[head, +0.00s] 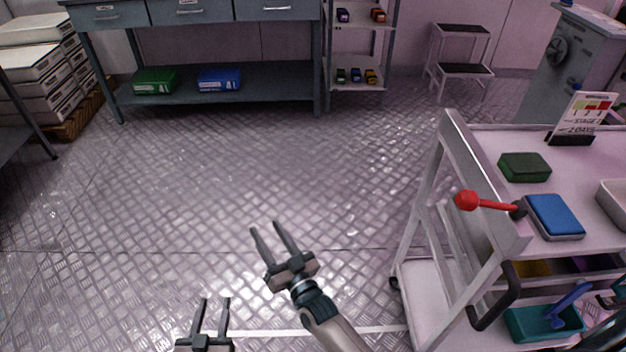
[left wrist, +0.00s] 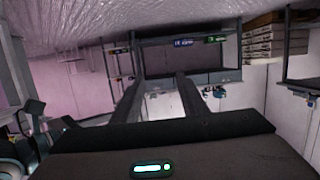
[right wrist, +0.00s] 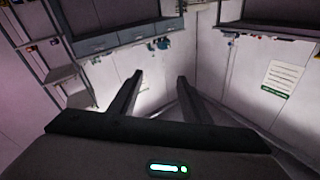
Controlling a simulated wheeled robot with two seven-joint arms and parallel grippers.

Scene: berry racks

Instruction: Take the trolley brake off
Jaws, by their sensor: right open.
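The trolley (head: 465,145) stands at the right of the head view. Its brake lever is a red rod with a red knob (head: 467,200), pivoting on a dark mount at the trolley's near left corner. The lever sticks out to the left, nearly level, past the trolley's edge. My right gripper (head: 264,227) is open and empty over the floor, well left of the lever. My left gripper (head: 214,299) is open and empty at the bottom of the head view, further left. The lever cannot be made out in either wrist view.
A blue scale-like box (head: 554,216), a green box (head: 524,167) and a stage sign (head: 582,117) stand on the trolley top. A dark handle (head: 497,308) juts from its near side. A workbench (head: 215,85) and shelf rack stand behind. The middle floor is clear.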

